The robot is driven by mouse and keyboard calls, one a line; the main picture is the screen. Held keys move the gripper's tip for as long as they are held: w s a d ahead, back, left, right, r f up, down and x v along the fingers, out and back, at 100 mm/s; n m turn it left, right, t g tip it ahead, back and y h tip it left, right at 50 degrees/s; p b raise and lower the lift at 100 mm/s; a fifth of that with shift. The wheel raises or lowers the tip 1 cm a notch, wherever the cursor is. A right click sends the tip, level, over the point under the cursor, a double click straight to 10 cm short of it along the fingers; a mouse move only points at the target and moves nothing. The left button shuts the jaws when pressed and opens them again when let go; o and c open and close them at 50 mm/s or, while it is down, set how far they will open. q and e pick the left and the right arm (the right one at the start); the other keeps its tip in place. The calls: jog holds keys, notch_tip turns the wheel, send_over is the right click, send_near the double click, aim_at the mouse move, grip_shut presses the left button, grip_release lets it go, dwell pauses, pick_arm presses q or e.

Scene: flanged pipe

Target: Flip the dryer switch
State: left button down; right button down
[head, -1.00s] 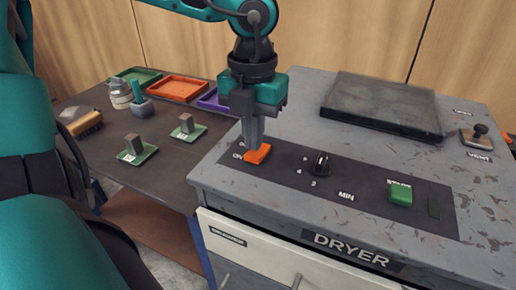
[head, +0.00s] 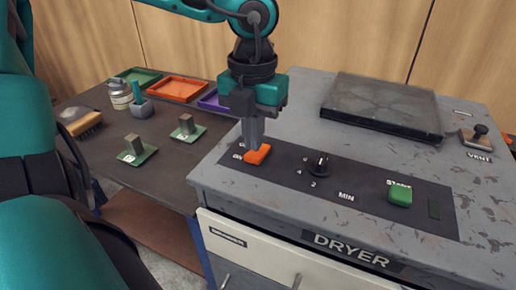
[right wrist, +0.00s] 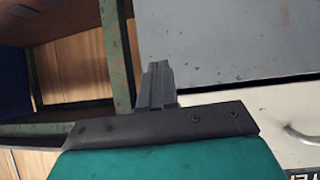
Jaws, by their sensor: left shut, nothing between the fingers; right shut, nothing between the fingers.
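The grey dryer (head: 300,200) has a dark control panel with an orange switch (head: 258,155) at its left end. My left gripper (head: 253,145) is shut and empty, pointing down, its fingertips at the switch; I cannot tell whether they touch it. The fingers hide part of the lettering beside the switch. My right gripper (right wrist: 160,85) is shut and empty in the right wrist view, near the dryer's front side, away from the switch.
A black knob (head: 319,164) and a green start button (head: 400,193) share the panel. A glass-like lid (head: 382,105) and a vent handle (head: 480,135) are on top. The dark table (head: 150,180) at left holds trays, a brush, a jar and small blocks on green plates.

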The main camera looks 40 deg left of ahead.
aim_at(254, 155)
dwell(0.4)
pick_arm(q)
jog(key=shift+f+b, duration=1)
jog(key=shift+b, duration=0.2)
dwell(0.6)
jog(key=shift+r+p, duration=1.85)
jog(key=shift+r, duration=1.7)
